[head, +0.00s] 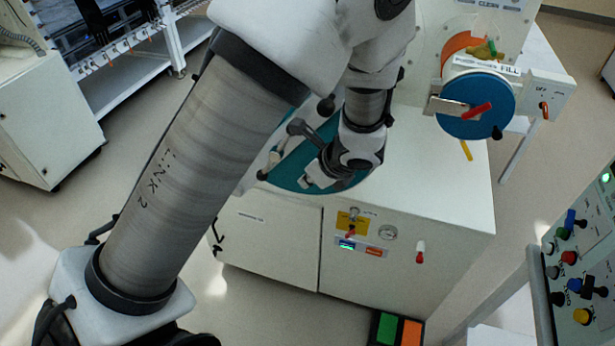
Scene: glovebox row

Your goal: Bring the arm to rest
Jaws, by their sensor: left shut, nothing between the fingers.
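My left arm comes in from the left, rises across the middle of the head view and folds back down. Its gripper (308,183) is shut and holds nothing. It points down and left, in front of a teal round part (291,172) by the white cabinet (440,185). My arm hides much of that round part, and I cannot tell whether the gripper touches it. My right gripper is not in view.
A blue round port door (475,118) with a red handle stands at the upper right. A button panel (575,265) is at the right edge. Green and orange pedals (387,328) lie on the floor. A white cabinet (45,120) and a rack (125,65) stand at left.

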